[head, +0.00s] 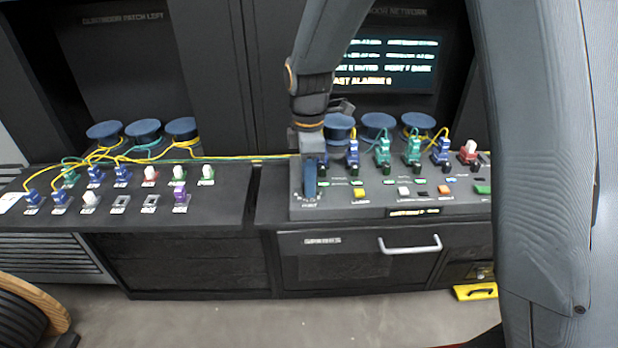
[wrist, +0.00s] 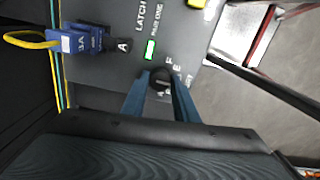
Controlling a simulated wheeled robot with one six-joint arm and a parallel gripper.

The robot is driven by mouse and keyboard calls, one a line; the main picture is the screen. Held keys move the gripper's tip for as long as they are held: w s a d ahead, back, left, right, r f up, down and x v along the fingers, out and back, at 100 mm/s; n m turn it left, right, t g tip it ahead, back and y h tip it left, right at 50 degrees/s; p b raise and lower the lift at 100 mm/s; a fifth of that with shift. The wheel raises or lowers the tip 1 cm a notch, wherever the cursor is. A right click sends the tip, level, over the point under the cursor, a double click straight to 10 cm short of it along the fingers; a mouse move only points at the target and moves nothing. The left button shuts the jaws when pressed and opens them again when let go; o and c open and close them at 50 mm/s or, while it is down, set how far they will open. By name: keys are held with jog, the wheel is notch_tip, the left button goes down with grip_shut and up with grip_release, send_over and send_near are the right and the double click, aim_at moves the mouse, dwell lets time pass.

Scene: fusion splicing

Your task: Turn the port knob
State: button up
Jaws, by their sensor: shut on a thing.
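The port knob (wrist: 160,82) is a small round dark knob on the grey panel (wrist: 120,20), with letters printed around it in the wrist view. My gripper (wrist: 161,90) has its two blue fingers on either side of the knob, shut on it. In the head view my gripper (head: 309,188) reaches down to the front left corner of the right console (head: 350,212), over the dial marked on the panel. The knob itself is hidden behind the fingers there.
A blue connector (wrist: 80,40) with a yellow cable sits close beside the knob, next to a lit green indicator (wrist: 150,49). A row of plugs stands along the console's back. A drawer handle (head: 410,245) juts out below. The left console (head: 140,213) holds several plugs.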

jog(key=n, duration=0.4)
jog(key=shift+r+n+p, duration=0.1)
jog(key=shift+n+p, duration=0.2)
jog(key=n, duration=0.4)
jog(key=shift+n, duration=0.4)
jog(key=o, duration=1.1)
notch_tip(320, 180, up, 8)
jog(key=shift+f+b, duration=0.15)
jog(key=shift+b, duration=0.6)
